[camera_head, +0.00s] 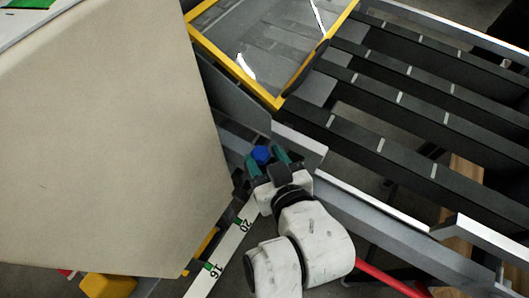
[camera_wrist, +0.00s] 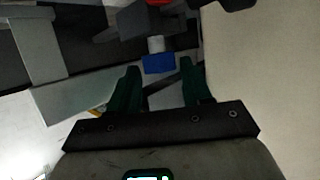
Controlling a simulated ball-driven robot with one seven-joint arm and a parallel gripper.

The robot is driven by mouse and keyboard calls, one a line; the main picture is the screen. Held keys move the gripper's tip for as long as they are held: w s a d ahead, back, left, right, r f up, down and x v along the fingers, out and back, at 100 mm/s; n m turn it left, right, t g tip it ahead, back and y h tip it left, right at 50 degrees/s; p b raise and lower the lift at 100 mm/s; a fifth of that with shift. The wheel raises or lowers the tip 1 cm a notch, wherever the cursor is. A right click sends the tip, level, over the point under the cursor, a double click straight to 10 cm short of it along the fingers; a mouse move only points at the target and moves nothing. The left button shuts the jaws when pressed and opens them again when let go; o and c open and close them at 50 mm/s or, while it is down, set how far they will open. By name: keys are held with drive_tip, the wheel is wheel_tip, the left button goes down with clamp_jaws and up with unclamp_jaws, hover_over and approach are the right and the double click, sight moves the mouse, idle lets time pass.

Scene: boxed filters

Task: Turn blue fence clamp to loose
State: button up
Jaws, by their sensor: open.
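The blue fence clamp (camera_head: 262,154) is a small blue knob beside the rail, between the large beige box and the dark slatted conveyor. In the wrist view the blue clamp (camera_wrist: 159,64) sits on a short pale shaft under a dark block. My gripper (camera_head: 267,158) has green fingers and is open, with one finger to each side of the clamp in the head view. In the wrist view my gripper (camera_wrist: 158,75) has its fingertips at or just short of the clamp. I cannot tell whether either finger touches it.
The large beige box (camera_head: 105,140) stands close on the left of my gripper. A white scale strip with numbers (camera_head: 226,258) runs below. The dark conveyor slats (camera_head: 400,130) and a yellow-framed panel (camera_head: 265,45) lie beyond. A red part (camera_wrist: 158,3) shows above the clamp.

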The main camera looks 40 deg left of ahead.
drive_tip(key=shift+w+a+f, duration=0.15)
drive_tip(key=shift+a, duration=0.3)
drive_tip(key=c, duration=0.8)
drive_tip(key=shift+o, duration=0.2)
drive_tip(key=shift+w+d+n+g, duration=0.1)
drive_tip(key=shift+n+g, duration=0.6)
drive_tip(key=shift+g, duration=0.2)
drive_tip(key=o, duration=0.8)
drive_tip(key=shift+c, duration=0.2)
drive_tip(key=b+v, duration=0.1)
drive_tip(key=v, duration=0.9)
drive_tip(key=shift+d, duration=0.4)
